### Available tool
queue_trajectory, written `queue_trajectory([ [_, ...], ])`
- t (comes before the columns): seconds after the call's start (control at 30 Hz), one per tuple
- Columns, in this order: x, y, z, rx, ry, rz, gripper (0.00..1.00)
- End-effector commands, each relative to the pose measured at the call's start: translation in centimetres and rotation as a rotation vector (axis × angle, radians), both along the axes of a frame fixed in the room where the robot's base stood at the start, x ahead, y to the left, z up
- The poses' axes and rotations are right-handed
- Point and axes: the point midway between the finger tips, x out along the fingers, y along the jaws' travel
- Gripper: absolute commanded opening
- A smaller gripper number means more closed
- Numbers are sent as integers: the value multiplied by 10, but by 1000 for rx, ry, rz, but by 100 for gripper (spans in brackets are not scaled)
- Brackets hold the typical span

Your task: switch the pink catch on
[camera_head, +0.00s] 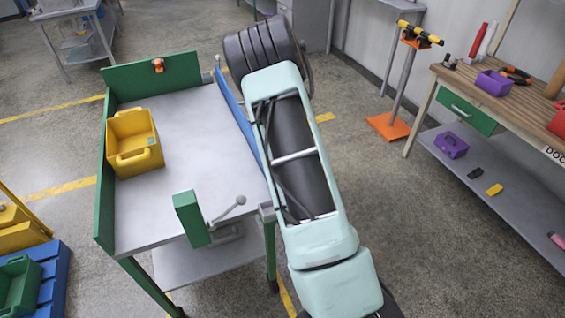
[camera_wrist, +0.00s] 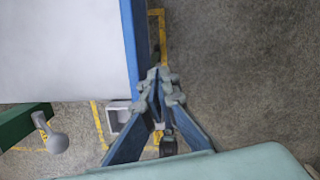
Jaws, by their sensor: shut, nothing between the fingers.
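I cannot make out a pink catch for certain in either view. The only pink thing I see is a small pink object (camera_head: 557,241) on the lower shelf at the right edge of the head view, cut off by the frame. My gripper (camera_wrist: 157,78) is shut and empty in the wrist view, with its tips beside the blue edge (camera_wrist: 136,40) of the grey-topped cart. In the head view my arm hides the gripper. A grey lever with a round knob (camera_head: 240,200) stands at the cart's near right corner; its knob (camera_wrist: 57,143) also shows in the wrist view.
The cart top (camera_head: 200,130) holds a yellow bin (camera_head: 150,160); a green block (camera_head: 190,218) stands at its front. An orange-red fitting (camera_head: 158,65) sits on the green back panel. A workbench (camera_head: 525,115) stands right. The floor between is mostly clear, with an orange-footed stand (camera_head: 388,126).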

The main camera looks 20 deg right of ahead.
Motion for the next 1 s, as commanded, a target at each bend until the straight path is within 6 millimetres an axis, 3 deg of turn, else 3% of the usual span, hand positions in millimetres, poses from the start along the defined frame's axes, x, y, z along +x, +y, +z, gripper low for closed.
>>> queue_trajectory([
  [0.4, 7, 0, -13, 0, 1, 0, 0],
  [1.0, 4, -1, -15, 1, 7, -1, 0],
])
